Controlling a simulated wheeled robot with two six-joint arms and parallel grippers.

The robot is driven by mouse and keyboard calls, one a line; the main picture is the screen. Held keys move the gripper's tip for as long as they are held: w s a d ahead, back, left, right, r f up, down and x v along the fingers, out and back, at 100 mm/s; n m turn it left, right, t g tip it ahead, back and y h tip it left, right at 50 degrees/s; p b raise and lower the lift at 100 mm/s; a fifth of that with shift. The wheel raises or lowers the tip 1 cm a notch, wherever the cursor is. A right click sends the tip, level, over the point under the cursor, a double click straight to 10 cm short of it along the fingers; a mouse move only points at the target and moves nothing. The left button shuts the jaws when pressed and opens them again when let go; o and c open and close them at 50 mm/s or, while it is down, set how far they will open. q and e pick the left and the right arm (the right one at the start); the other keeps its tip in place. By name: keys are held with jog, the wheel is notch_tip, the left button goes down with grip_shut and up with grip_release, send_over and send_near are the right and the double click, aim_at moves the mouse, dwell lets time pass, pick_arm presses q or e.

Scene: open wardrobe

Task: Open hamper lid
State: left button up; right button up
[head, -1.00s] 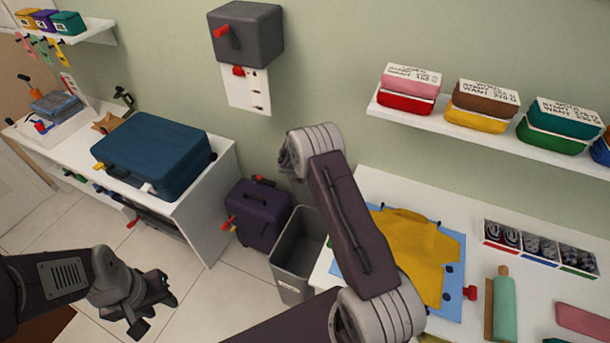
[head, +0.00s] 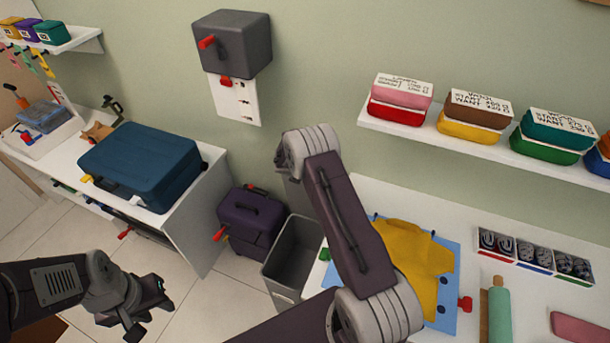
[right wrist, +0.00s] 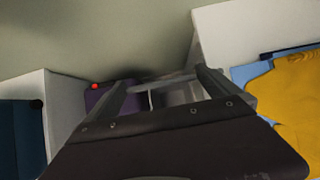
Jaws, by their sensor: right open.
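A purple box (head: 251,222) with a dark top handle and red knobs stands on the floor between the white cabinet and a grey bin. It may be the hamper; its top looks shut. In the right wrist view a purple surface (right wrist: 103,98) with a red knob shows beyond the fingers. My right gripper (right wrist: 165,84) has its two fingers spread, with nothing seen between them; my own arm hides it in the head view. My left gripper (head: 150,307) hangs at lower left, over the floor and away from the purple box; its jaw gap is unclear.
The open grey bin (head: 292,258) stands right beside the purple box. A blue suitcase (head: 140,165) lies on the white cabinet (head: 208,215) at left. A white table (head: 470,215) with a yellow garment (head: 410,265) is at right. Floor is clear in front of the purple box.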

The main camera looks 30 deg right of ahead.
jog(key=b+v, duration=0.1)
jog(key=v, duration=0.8)
jog(key=shift+a, duration=0.1)
